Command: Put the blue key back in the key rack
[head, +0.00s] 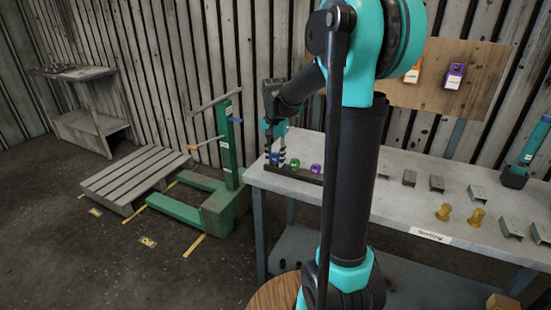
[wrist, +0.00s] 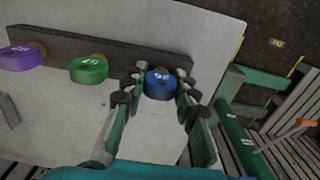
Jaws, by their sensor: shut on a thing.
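The blue key (wrist: 160,85) has a round head with a pale number on it. My gripper (wrist: 157,100) is shut on it, one finger on each side of the head. The dark key rack (wrist: 115,55) is a long bar on the table, and the blue key is at its end, against its front side. I cannot tell how deep the key sits in the rack. A green key (wrist: 88,70) and a purple key (wrist: 20,57) are in the rack beside it. In the head view my gripper (head: 275,150) is at the rack's left end, and the rack (head: 296,172) is small.
The grey table (head: 400,200) carries several metal brackets (head: 437,184) and two yellow knobs (head: 443,212) to the right. A green pallet jack (head: 228,185) and a wooden pallet (head: 137,175) stand left of the table. A board (head: 430,85) with orange and purple tags hangs behind.

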